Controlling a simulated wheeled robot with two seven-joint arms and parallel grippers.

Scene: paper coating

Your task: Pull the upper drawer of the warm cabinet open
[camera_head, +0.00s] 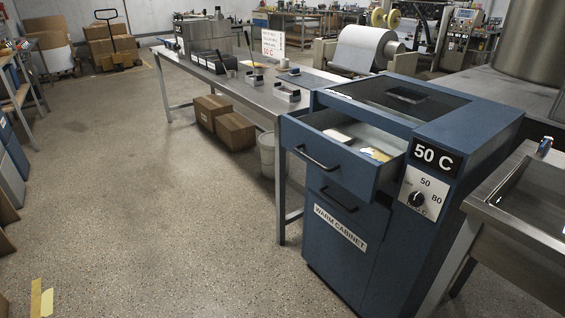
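The warm cabinet (383,245) is a blue box at the right, with a "WARM CABINET" label, a "50 C" sign and a dial on its front. Its upper drawer (340,178) stands pulled out toward the left, with a dark bar handle (318,158) on its front. A white item (338,136) and a yellowish item (376,154) lie inside the drawer. The lower front, with its own dark handle (339,200), looks shut. Neither of my grippers shows in the head view.
A metal workbench (225,80) with small tools, a caddy and a "50 C" sign runs behind the cabinet. Cardboard boxes (234,130) and a pale bin (267,155) stand under it. A metal sink (520,215) stands close at the right. The floor left of the cabinet is clear.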

